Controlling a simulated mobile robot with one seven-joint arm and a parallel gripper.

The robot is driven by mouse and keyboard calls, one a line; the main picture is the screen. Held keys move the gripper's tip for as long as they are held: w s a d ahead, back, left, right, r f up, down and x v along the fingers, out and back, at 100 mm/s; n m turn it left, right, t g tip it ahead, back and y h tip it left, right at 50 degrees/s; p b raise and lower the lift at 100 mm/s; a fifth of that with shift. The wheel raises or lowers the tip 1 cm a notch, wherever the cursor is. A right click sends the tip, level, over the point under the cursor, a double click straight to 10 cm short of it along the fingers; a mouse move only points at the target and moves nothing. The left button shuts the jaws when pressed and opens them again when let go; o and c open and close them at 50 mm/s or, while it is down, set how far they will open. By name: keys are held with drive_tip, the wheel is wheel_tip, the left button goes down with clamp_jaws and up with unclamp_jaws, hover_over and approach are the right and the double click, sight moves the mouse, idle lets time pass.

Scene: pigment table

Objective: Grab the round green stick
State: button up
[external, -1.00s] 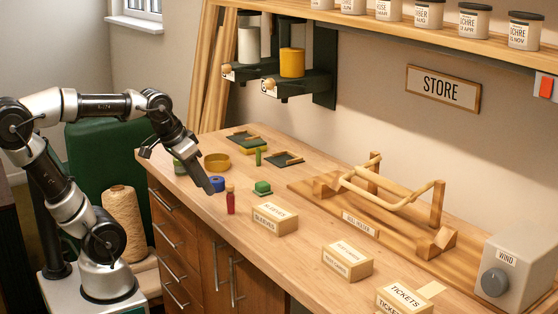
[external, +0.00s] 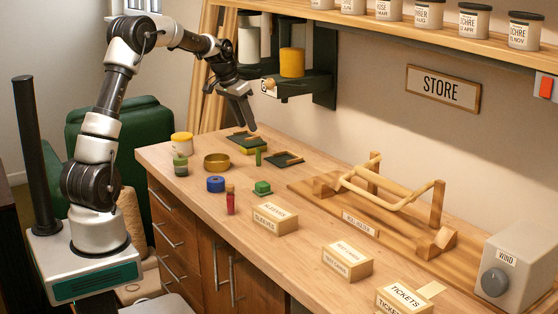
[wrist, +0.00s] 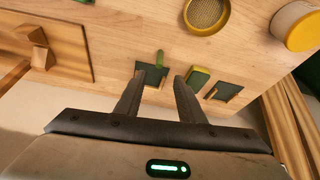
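The round green stick (external: 258,157) stands upright on the wooden table, beside a dark slate with a wooden strip. In the wrist view the green stick (wrist: 160,58) shows just beyond my fingertips, near the middle. My gripper (external: 247,120) is above the back part of the table, pointing down, higher than the stick and apart from it. In the wrist view my gripper (wrist: 159,76) has its two fingers spread with nothing held between them.
Dark slates (external: 285,159) and a yellow-green block (external: 250,151) lie close to the stick. A wall-mounted yellow canister (external: 292,63) hangs near my arm.

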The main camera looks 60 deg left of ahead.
sight(259, 166)
drive_tip(key=b+x, duration=0.1)
drive_tip(key=x, duration=1.2)
drive_tip(key=shift+f, duration=0.25)
clamp_jaws()
